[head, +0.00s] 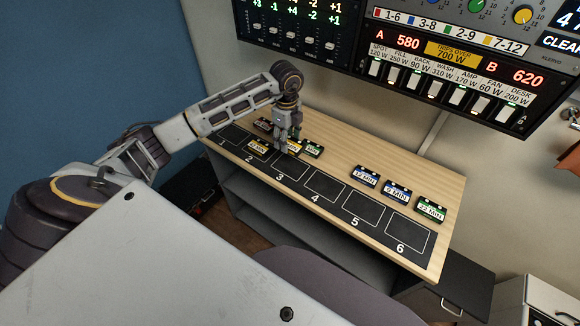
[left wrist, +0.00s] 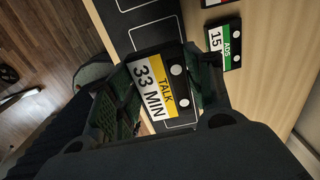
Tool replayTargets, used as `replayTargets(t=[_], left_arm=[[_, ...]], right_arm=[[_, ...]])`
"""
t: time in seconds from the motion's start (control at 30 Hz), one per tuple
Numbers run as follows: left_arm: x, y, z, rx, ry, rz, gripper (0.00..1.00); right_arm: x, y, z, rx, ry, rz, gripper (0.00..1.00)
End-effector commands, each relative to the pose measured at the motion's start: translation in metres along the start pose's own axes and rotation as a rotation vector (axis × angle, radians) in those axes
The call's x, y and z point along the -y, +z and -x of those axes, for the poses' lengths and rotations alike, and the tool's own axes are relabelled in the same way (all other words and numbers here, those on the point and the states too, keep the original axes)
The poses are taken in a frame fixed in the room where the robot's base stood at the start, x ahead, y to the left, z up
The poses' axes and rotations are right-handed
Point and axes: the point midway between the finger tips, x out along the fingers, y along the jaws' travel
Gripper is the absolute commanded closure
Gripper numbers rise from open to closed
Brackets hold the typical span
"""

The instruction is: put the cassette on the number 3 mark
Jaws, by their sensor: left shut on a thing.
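My left gripper (head: 286,148) comes down over the wooden desk by the far side of the number 3 mark (head: 288,168). It is shut on a cassette with a yellow and white label (left wrist: 160,86), reading "TALK 33 MIN" in the left wrist view. In the head view the fingers partly hide this cassette (head: 295,147). It is near the black numbered strip (head: 340,200); I cannot tell whether it touches the surface. The number 3 square looks empty in its visible part. My right gripper is not in view.
A green cassette (head: 311,149) lies close right of the gripper, and a dark one (head: 263,124) behind. Two blue cassettes (head: 367,177) and another green one (head: 430,209) lie further right. Marks 4 to 6 are clear.

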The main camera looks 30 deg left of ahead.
Motion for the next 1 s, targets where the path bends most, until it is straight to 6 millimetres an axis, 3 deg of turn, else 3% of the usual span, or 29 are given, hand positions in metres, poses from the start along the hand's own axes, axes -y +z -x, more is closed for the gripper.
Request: replayTargets(t=[0.43, 0.8, 1.0], left_arm=[[0.0, 0.0, -0.003, 0.0, 0.001, -0.004, 0.73], [0.0, 0.0, -0.042, -0.001, 0.002, -0.004, 0.73], [0.0, 0.0, -0.05, 0.0, 0.0, -0.004, 0.73]], right_arm=[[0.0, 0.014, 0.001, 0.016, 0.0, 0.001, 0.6], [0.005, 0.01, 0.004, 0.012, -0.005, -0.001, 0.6], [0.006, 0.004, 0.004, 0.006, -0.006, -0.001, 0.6]])
